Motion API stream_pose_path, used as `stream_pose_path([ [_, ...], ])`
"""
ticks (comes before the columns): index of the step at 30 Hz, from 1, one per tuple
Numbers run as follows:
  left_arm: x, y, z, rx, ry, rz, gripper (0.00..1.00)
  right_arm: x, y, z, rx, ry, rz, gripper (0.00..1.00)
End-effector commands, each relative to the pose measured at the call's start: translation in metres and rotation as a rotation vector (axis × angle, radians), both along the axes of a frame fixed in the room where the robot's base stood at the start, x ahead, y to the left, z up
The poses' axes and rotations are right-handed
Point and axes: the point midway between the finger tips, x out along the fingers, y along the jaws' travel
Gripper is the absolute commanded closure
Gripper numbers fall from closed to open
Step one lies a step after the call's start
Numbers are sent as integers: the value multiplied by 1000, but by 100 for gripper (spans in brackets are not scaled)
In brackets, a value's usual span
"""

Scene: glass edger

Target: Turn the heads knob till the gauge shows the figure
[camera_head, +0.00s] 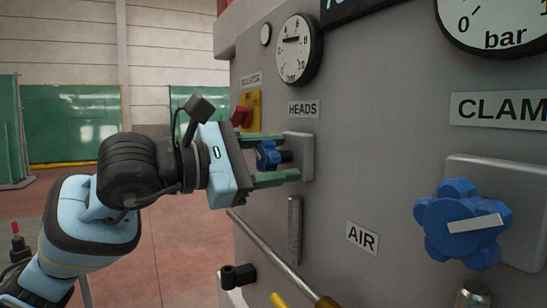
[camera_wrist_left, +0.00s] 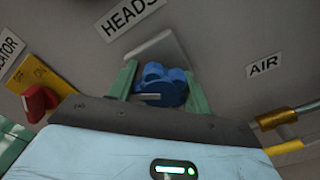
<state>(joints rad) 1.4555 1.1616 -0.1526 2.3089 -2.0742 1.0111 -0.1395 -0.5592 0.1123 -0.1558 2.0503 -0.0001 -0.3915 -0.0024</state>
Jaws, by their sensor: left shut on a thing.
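The heads knob (camera_head: 268,155) is blue and lobed and sits on a pale plate (camera_head: 307,157) below the HEADS label (camera_head: 303,109). My left gripper (camera_head: 275,158) has its green fingers on either side of the knob, shut on it. The knob also shows between the fingers in the left wrist view (camera_wrist_left: 163,86), with a pale pointer bar on its face. The round gauge (camera_head: 295,50) above the label has a dark needle; its exact reading is too small to tell. My right gripper is not in view.
A larger blue knob (camera_head: 462,224) stands under the CLAM label (camera_head: 500,109) and a big bar gauge (camera_head: 495,15) at the right. A red switch (camera_head: 241,116) on a yellow plate is left of HEADS. A rod (camera_head: 270,252) crosses below the gripper.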

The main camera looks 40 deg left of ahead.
Motion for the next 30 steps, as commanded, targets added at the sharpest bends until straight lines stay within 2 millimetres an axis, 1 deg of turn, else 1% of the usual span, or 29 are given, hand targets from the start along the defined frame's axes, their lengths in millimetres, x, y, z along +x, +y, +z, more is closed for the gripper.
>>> stream_pose_path([
  [21, 0, 1, 1, 625, -257, 1, 74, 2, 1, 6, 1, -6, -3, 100],
  [30, 0, 0, 1, 837, -345, 0, 74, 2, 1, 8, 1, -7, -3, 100],
])
